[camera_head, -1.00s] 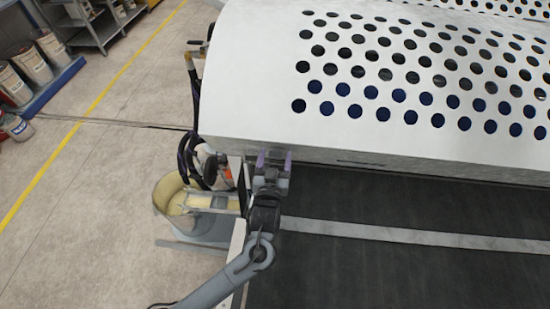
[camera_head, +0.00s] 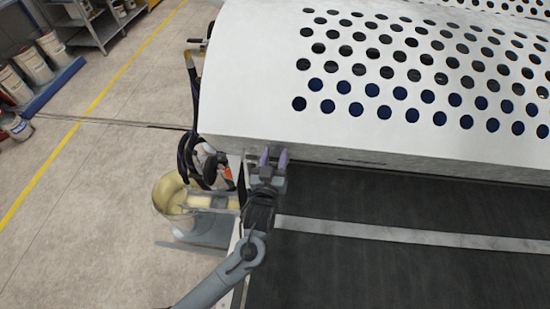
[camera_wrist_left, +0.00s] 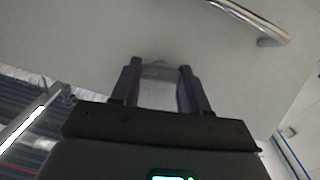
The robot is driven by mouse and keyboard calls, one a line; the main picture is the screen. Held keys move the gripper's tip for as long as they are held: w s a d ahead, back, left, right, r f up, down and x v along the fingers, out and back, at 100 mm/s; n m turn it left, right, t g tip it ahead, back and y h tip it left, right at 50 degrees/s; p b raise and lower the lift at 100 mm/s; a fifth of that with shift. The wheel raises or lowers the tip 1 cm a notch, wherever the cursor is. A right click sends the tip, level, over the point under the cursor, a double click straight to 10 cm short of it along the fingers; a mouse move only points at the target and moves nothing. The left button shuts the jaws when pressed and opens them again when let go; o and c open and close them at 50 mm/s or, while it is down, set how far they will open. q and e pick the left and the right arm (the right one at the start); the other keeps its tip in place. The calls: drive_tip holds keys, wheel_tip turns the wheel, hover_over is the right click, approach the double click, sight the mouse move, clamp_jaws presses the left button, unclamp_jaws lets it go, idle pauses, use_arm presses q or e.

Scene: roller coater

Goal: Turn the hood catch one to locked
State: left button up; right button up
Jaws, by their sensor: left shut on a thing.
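The white perforated hood (camera_head: 265,80) covers the machine, and my left gripper (camera_head: 273,156) is at its front lower edge near the left corner. In the left wrist view, my left gripper (camera_wrist_left: 160,72) points at the grey front face of the hood (camera_wrist_left: 90,45). Its two purple fingers are shut on a small grey catch (camera_wrist_left: 159,71), of which only a little shows between the fingertips. The catch is hidden in the head view, and I cannot tell its turned position. My right gripper is not in view.
A silver bar handle (camera_wrist_left: 252,20) is on the hood face. A dark belt (camera_head: 400,275) runs in front of the hood. A bucket (camera_head: 172,205) and black hoses (camera_head: 190,160) are left of my gripper.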

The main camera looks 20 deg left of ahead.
use_arm(q)
drive_tip(key=shift+a+f+n+t+h+b, duration=0.1)
drive_tip(key=shift+n+t+h+b, duration=0.55)
drive_tip(key=shift+n+h+b, duration=0.75)
drive_tip(key=shift+a+f+n+t+h+b, duration=0.15)
drive_tip(key=shift+n+t+h+b, duration=0.75)
drive_tip(key=shift+n, duration=1.05)
drive_tip(key=shift+a+f+n+t+h+b, duration=0.1)
drive_tip(key=shift+n+t+h+b, duration=0.35)
drive_tip(key=shift+n+h+b, duration=0.8)
drive_tip(key=shift+n+p, duration=0.35)
drive_tip(key=shift+n, duration=0.25)
drive_tip(key=o, duration=1.1)
drive_tip(key=shift+w, duration=0.1)
drive_tip(key=shift+c, duration=0.2)
